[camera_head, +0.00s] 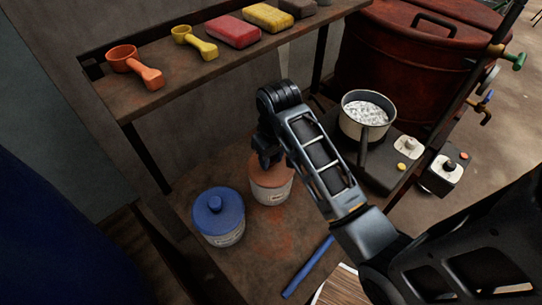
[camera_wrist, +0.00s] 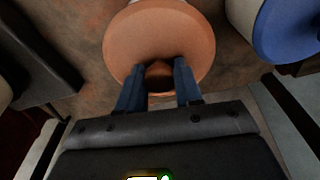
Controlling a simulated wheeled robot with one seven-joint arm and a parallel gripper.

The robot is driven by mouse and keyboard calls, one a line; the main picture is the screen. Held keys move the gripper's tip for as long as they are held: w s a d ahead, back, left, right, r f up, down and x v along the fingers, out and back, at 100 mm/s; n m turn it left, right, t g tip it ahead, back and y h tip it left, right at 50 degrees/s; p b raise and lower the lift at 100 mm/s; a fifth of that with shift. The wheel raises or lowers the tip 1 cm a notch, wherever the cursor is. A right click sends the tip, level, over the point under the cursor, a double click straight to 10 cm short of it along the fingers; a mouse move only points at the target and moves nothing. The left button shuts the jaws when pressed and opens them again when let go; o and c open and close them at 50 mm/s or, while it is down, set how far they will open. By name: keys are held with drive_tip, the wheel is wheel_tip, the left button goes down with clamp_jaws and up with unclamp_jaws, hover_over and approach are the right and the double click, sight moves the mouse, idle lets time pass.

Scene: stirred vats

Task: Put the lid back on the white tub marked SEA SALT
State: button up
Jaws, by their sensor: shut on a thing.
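My gripper (camera_wrist: 158,76) is shut on the brown knob of a round terracotta-coloured lid (camera_wrist: 160,35). In the head view the lid (camera_head: 268,171) is over a white tub (camera_head: 272,193) on the lower bench, with my wrist above it. It looks roughly level; I cannot tell whether it rests fully on the rim or sits slightly above it. The tub's label is too small to read. A second white tub (camera_head: 226,238) with a blue lid (camera_head: 217,210) stands to its left, and that blue lid also shows in the wrist view (camera_wrist: 292,30).
A pot (camera_head: 351,127) with white contents stands on a dark hotplate to the right, its handle towards the bench. A blue stick (camera_head: 308,266) lies near the front. A shelf (camera_head: 187,87) above holds scoops and coloured blocks. A large red vat (camera_head: 405,75) stands behind.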

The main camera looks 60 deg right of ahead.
drive_tip(key=o, duration=1.1)
drive_tip(key=shift+o, duration=0.4)
drive_tip(key=o, duration=0.4)
drive_tip(key=shift+r, duration=3.45)
clamp_jaws()
